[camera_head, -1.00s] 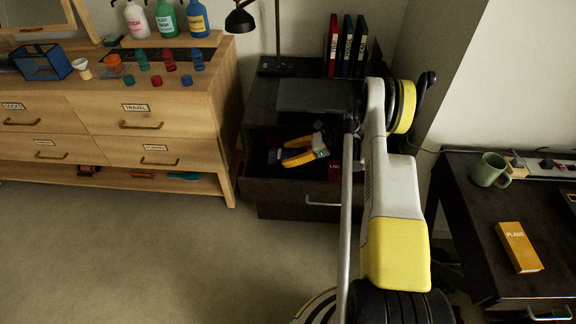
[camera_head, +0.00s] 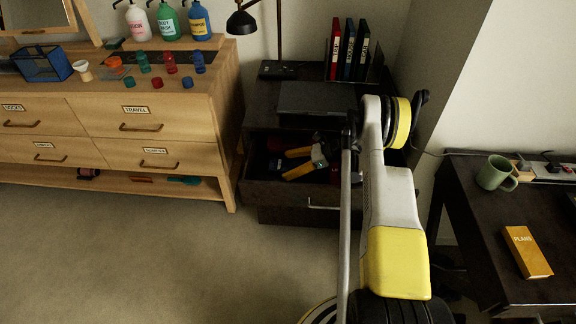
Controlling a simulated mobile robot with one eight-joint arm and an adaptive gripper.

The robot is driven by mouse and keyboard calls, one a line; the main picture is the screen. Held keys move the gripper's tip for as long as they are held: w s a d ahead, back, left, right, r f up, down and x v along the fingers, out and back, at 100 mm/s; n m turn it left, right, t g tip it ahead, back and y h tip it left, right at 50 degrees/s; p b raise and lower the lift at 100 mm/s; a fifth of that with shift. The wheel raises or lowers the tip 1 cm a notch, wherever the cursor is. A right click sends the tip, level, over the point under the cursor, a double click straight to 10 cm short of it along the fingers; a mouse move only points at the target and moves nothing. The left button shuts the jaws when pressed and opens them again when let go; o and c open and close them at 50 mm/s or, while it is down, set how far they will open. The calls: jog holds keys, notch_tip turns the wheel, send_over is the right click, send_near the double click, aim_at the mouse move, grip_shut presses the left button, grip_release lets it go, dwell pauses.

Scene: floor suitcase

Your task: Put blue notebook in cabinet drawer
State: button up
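The dark cabinet (camera_head: 262,96) stands at centre, with its top drawer (camera_head: 270,193) pulled open. Three upright books with labelled spines stand on its top: a red one (camera_head: 334,52), a dark blue one (camera_head: 348,54), which looks like the blue notebook, and a dark greenish one (camera_head: 361,58). The labels are too small to read surely. My gripper (camera_head: 286,164), with yellow fingers, is over or inside the open drawer, pointing left. Its fingers are apart and nothing shows between them. My arm hides the drawer's right part; the dark drawer contents are hard to make out.
A dark flat slab (camera_head: 315,98) and a black lamp (camera_head: 243,22) are on the cabinet. A wooden dresser (camera_head: 140,110) stands left. At right, a dark desk (camera_head: 490,230) bears a green mug (camera_head: 495,173) and an orange book (camera_head: 527,252). The floor in front is clear.

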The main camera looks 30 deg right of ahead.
jog(key=shift+d+r, duration=0.1)
jog(key=shift+r, duration=0.15)
jog(key=p+v, duration=0.4)
jog(key=v, duration=0.7)
jog(key=shift+s+d+r+p, duration=0.15)
jog(key=shift+s+d+p, duration=0.1)
jog(key=shift+d+p, duration=0.1)
dwell(0.5)
